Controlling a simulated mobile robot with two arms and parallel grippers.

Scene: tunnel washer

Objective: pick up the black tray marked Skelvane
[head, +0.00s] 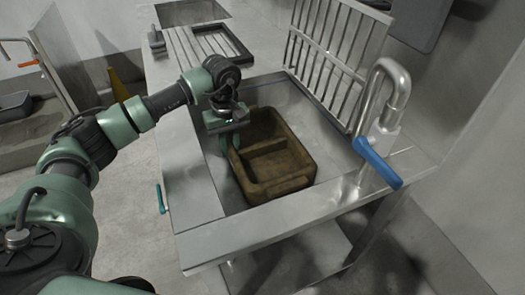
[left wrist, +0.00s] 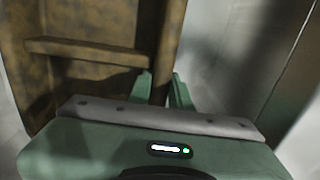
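A brown, dirty-looking tray (head: 282,187) with a divider sits in the steel sink basin; no marking on it is legible. My left gripper (head: 231,144) is at its left wall, pointing down. In the left wrist view, the two green fingertips (left wrist: 162,88) stand on either side of the brown tray wall (left wrist: 171,35). The fingers are apart, with the wall between them; firm contact on both sides cannot be made out. No tray clearly marked Skelvane can be read. My right gripper is not in view.
A tap with a blue lever (head: 377,162) stands at the sink's right. A wire rack (head: 325,45) leans behind the basin. A dark-framed grate (head: 221,43) lies on the counter beyond. A teal handle (head: 160,198) shows at the left counter edge.

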